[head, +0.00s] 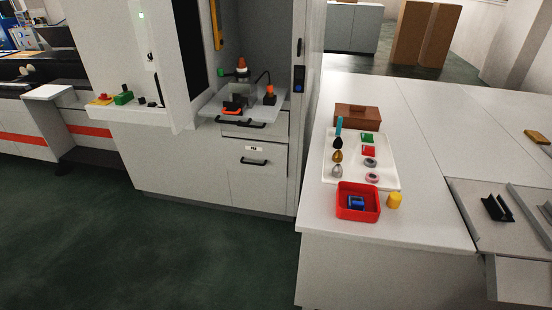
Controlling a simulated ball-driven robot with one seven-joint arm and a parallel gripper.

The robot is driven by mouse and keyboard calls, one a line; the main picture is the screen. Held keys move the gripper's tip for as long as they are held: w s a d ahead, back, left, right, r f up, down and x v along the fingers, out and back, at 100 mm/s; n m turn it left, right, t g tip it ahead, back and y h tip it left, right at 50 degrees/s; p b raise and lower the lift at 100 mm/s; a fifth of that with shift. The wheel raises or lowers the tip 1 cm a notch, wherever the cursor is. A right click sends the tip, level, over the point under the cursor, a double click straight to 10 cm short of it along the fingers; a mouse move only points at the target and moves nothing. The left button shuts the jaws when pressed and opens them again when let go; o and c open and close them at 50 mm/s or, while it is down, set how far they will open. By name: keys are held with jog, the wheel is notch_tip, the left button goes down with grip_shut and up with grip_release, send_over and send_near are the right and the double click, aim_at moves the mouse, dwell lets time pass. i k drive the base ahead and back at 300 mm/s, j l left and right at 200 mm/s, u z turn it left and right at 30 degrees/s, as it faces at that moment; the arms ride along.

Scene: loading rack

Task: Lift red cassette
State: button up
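A small red block (368,152), which looks like the red cassette, lies on a white tray (390,181) on the light-topped table. A green block of similar shape (367,138) lies just behind it on the same tray. The red block looks flat and nothing covers it. A larger red open bin (343,211) stands at the front of the table with a blue item (356,202) inside. My gripper is not in view.
The tray also holds a teal upright item (339,125), several egg-like items and grey and pink rings (372,178). A brown box (357,115) stands behind it, a yellow cylinder (394,200) beside the bin. Cabinets (200,175) stand left; green floor (150,255) is clear.

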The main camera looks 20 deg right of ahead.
aim_at(367, 151)
jog(key=u, duration=0.65)
jog(key=j+u, duration=0.1)
jog(key=u, duration=0.5)
jog(key=i+u, duration=0.1)
jog(key=u, duration=1.15)
jog(key=i+u, duration=0.1)
jog(key=u, duration=1.8)
jog(key=i+l+u, duration=0.1)
jog(key=u, duration=0.5)
jog(key=l+z, duration=1.55)
jog(key=z, duration=0.15)
jog(key=l+z, duration=0.3)
jog(key=z, duration=0.2)
jog(key=l+z, duration=0.3)
jog(key=z, duration=0.15)
jog(key=i, duration=0.05)
